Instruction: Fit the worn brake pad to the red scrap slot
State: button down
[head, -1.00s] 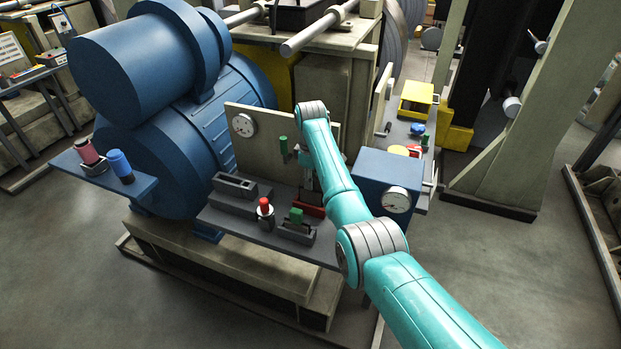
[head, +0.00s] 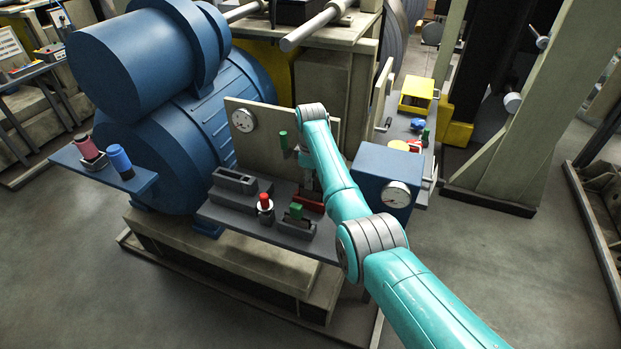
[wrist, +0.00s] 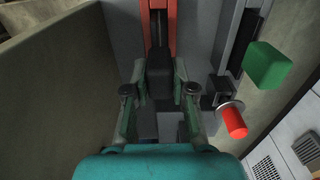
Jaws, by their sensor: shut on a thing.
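My gripper (wrist: 159,90) is shut on the worn brake pad (wrist: 159,72), a dark block between its two green-grey fingers in the wrist view. The red scrap slot (wrist: 174,30) lies just beyond the pad, with its red sides running up the picture. The pad's far end lines up with the slot's dark channel, but I cannot tell whether it is inside or above it. In the head view the red slot (head: 309,203) shows low on the grey bench, partly behind my teal arm. The pad is not clear there.
On the bench stand a red-topped peg (head: 265,201), a green block in a grey holder (head: 296,222) and an empty-looking grey holder (head: 235,181). A blue gauge box (head: 385,172) stands close right of my arm.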

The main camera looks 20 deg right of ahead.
jog(key=shift+f, duration=0.35)
jog(key=c, duration=0.9)
grip_release()
notch_tip(320, 180, up, 12)
